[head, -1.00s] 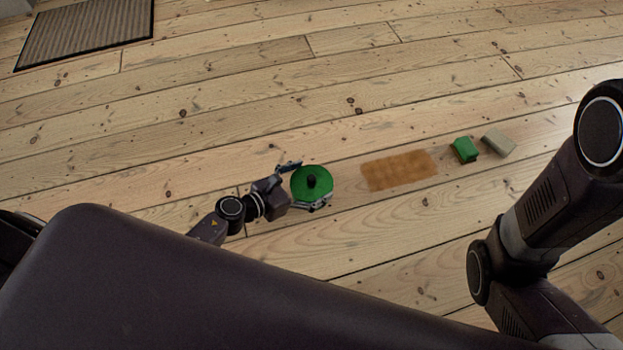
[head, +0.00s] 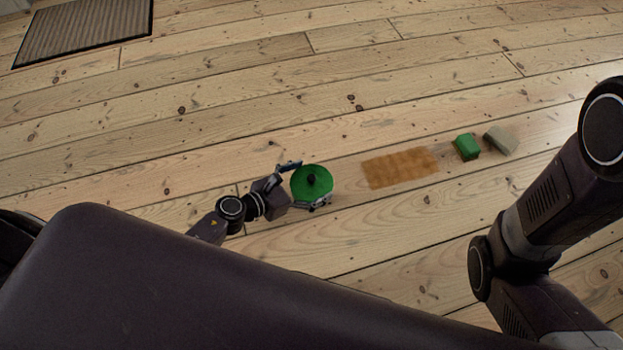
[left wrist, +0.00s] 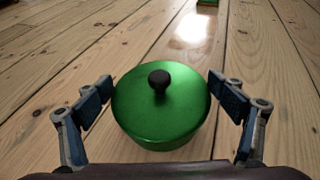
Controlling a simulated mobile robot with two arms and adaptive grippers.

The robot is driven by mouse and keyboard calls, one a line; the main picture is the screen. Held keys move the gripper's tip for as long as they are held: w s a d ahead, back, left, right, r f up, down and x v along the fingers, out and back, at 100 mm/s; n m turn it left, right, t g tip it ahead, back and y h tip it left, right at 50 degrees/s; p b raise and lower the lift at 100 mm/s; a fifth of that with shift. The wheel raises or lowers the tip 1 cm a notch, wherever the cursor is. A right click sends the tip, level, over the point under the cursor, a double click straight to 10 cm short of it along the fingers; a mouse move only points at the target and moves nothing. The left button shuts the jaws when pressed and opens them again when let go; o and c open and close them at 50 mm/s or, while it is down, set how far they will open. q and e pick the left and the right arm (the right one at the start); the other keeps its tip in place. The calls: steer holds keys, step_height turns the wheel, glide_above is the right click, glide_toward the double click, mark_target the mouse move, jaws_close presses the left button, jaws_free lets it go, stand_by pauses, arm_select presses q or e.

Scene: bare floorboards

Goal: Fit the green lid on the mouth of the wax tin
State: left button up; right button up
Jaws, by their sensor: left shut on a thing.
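The green lid (head: 312,190) is round with a black knob at its centre, low over the floorboards in front of my base. In the left wrist view the lid (left wrist: 140,108) lies level between the fingers, knob up, with a green side wall below its rim. I cannot tell whether that wall is the lid's own skirt or the wax tin. No separate open tin shows. My left gripper (head: 303,184) is shut on the lid, one finger on each side; it also shows in the left wrist view (left wrist: 160,88). My right gripper is not in view.
A flat orange-brown patch (head: 400,167) lies on the floor right of the lid. Beyond it are a green block (head: 466,147) and a beige block (head: 500,140). A striped doormat (head: 85,30) lies at the far left. The floorboards between are clear.

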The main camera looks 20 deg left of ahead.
arm_select(q)
steer(key=shift+f+b, duration=0.3)
steer(key=shift+b, duration=0.05)
stand_by(0.6)
stand_by(0.3)
steer(key=o, duration=1)
steer(key=v, duration=1.2)
